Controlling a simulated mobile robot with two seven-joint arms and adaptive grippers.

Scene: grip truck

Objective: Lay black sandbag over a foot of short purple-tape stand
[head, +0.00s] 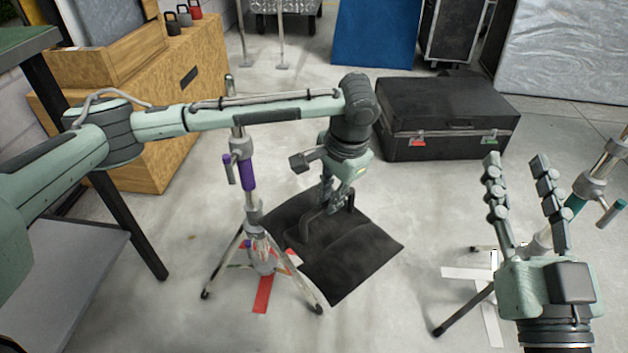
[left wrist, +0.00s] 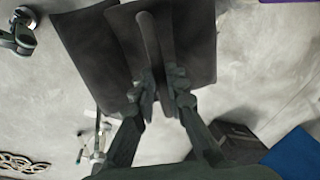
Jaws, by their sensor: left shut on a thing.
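The black sandbag (head: 350,258) hangs or lies as two dark flaps just right of the stand with purple tape (head: 247,174). My left gripper (head: 335,208) is shut on the sandbag's handle from above; the left wrist view shows the fingers (left wrist: 165,88) on the strap between the two flaps (left wrist: 90,50). The stand is upright, with two feet visible at the front; any foot behind is hidden by the bag, and I cannot tell whether the bag touches it. My right gripper (head: 522,195) is open and empty at the right.
A red and white tape mark (head: 262,295) is under the purple-tape stand. A stand with teal tape (head: 575,205) is by my right gripper, over a white tape mark (head: 465,273). A black case (head: 445,115) stands behind; a wooden crate (head: 180,90) is at left. Floor between is clear.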

